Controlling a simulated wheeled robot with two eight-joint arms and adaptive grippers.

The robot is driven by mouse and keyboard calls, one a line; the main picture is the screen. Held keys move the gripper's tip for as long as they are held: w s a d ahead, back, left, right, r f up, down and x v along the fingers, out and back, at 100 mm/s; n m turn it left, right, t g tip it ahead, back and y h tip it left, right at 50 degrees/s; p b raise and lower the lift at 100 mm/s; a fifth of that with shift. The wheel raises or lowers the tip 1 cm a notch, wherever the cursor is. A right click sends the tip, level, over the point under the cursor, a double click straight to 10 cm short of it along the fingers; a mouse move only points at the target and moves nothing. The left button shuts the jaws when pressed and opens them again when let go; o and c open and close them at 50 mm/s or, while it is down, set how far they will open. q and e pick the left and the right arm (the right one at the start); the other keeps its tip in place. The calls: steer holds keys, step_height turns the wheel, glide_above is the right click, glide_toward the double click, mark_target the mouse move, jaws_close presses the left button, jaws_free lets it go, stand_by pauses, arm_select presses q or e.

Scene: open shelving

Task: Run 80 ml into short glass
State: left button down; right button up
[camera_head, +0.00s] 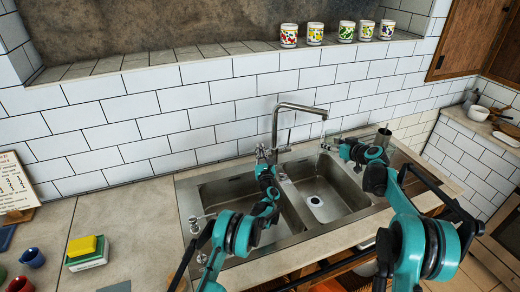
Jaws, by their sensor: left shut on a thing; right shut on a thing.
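The steel faucet (276,128) stands behind the double sink (240,187), its spout reaching right over the right basin. My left gripper (263,155) is shut at the faucet's base, on what looks like its lever; the fingers hide most of it. My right gripper (329,146) is shut just below and beside the spout's end, over the back right of the right basin. It seems to hold the short glass, but the glass is too small and clear to make out.
A dark grey-green cylinder (384,137) stands behind my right gripper. Several patterned cups (346,31) line the ledge above. At left are a yellow sponge (82,246), a blue mug (32,257) and a sign (14,185). The counter left of the sink is mostly clear.

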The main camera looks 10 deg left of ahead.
arm_select(q)
steer(key=shift+s, duration=0.1)
steer(key=c, duration=1.6)
jaws_free()
steer(key=shift+s+d+f, duration=0.1)
steer(key=v, duration=1.1)
steer(key=shift+s+d+f, duration=0.1)
steer(key=shift+s+f, duration=0.1)
steer(key=shift+s, duration=0.15)
